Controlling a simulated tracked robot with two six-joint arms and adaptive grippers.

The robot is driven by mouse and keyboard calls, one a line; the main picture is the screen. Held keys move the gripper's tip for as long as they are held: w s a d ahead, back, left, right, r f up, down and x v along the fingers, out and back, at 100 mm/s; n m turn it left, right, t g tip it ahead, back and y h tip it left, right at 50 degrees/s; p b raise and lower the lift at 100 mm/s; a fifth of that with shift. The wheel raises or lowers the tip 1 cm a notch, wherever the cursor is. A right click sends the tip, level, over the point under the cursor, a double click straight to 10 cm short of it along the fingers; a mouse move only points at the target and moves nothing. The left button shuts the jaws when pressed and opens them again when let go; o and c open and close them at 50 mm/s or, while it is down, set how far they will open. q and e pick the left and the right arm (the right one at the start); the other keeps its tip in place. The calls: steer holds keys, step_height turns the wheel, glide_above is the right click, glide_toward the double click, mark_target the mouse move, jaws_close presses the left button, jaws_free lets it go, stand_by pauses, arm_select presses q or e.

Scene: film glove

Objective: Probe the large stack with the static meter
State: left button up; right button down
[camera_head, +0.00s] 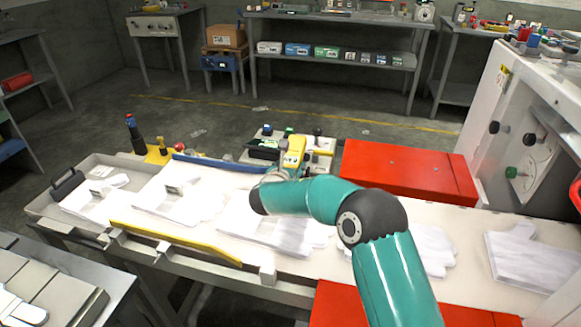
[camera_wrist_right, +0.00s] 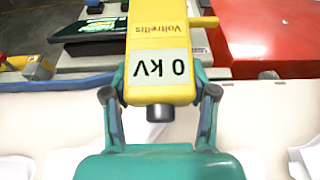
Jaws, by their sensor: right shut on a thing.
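The static meter (camera_head: 295,150) is a yellow device held at the end of my right arm. In the right wrist view its label (camera_wrist_right: 160,68) reads 0 kV, upside down. My right gripper (camera_wrist_right: 160,94) is shut on its sides, and a dark round tip points back towards my palm. White glove-shaped stacks lie along the pale table: one at the left (camera_head: 95,203), one left of centre (camera_head: 180,207), one partly behind my arm (camera_head: 290,235), one right of my arm (camera_head: 432,250) and a thick-looking one at far right (camera_head: 525,255). My left gripper is out of view.
A red block (camera_head: 408,168) stands at the table's back right. A yellow bar (camera_head: 175,242) runs along the front edge, a blue strip (camera_head: 220,162) along the back. A white machine (camera_head: 530,115) with knobs stands at the right. A small instrument panel (camera_head: 262,150) sits behind the meter.

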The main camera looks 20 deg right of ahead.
steer(key=shift+r+p, duration=1.95)
steer(key=shift+r, duration=1.6)
